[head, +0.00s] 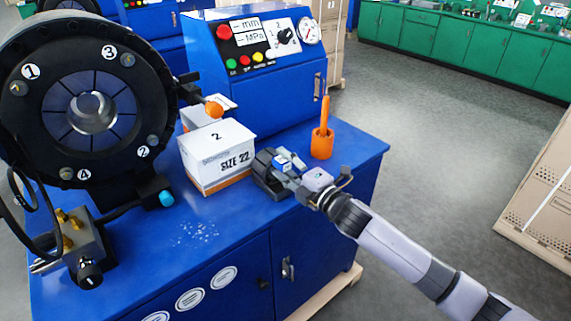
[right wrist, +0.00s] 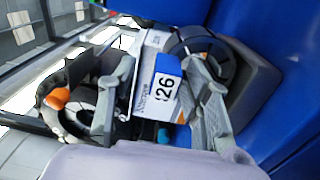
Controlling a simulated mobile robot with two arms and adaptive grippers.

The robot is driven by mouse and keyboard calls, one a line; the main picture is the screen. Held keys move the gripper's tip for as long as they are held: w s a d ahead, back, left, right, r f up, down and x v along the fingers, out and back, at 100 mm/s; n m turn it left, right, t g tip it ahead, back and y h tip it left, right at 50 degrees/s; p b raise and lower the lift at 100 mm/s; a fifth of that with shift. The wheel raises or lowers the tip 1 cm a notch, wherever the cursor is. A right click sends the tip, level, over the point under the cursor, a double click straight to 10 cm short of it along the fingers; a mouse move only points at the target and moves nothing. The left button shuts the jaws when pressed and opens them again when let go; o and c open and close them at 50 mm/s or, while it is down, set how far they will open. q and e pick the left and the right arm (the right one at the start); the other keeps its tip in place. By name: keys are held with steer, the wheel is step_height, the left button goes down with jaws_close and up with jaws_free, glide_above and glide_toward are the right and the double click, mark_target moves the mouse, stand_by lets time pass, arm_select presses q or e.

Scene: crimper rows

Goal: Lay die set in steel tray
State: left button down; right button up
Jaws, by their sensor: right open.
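A dark grey steel tray (head: 262,180) sits on the blue bench, right of the white box, and its grey wall also shows in the right wrist view (right wrist: 252,88). Dark rounded die pieces (right wrist: 203,48) show in or at the tray. A small blue-topped block (head: 284,161) is at the tray; in the right wrist view a blue and white label marked 26 (right wrist: 164,88) lies between my fingers. My right gripper (head: 283,176) is open, its fingers on either side of the labelled piece. I cannot tell whether they touch it. My left gripper is out of view.
The crimper (head: 92,112) stands at left. A white box marked SIZE 22 (head: 215,158) is left of the tray. An orange cup with an orange handle (head: 322,143) is behind my right gripper. The control cabinet (head: 262,92) stands behind.

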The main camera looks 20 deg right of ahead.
steer(key=shift+f, duration=0.45)
steer(key=v, duration=1.2)
steer(key=shift+r, duration=0.4)
steer(key=d+f+m+g+h, duration=0.2)
steer(key=d+f+m+h, duration=0.15)
steer(key=f, duration=0.75)
steer(key=d+f+m+g+h, duration=0.15)
steer(key=d+f+m, duration=0.3)
steer(key=f, duration=0.75)
steer(key=s+d+f+m+g+h, duration=0.1)
steer(key=s+f+m+g, duration=0.1)
steer(key=s+f, duration=0.45)
steer(key=s+d+f+m+g+h, duration=0.1)
steer(key=s+f+m+g, duration=0.15)
steer(key=f, duration=0.75)
steer(key=s+a+f+m+g, duration=0.3)
steer(key=s+f, duration=1.1)
steer(key=s+a+f+m+g, duration=0.1)
steer(key=s+a+f, duration=0.2)
steer(key=s, duration=0.4)
steer(key=s+a+f+m+g, duration=0.1)
steer(key=s+a+f+g, duration=0.1)
steer(key=s, duration=0.5)
steer(key=s+a+f+m+g, duration=0.2)
steer(key=s+a+f, duration=0.2)
steer(key=s, duration=0.4)
steer(key=shift+y, duration=0.4)
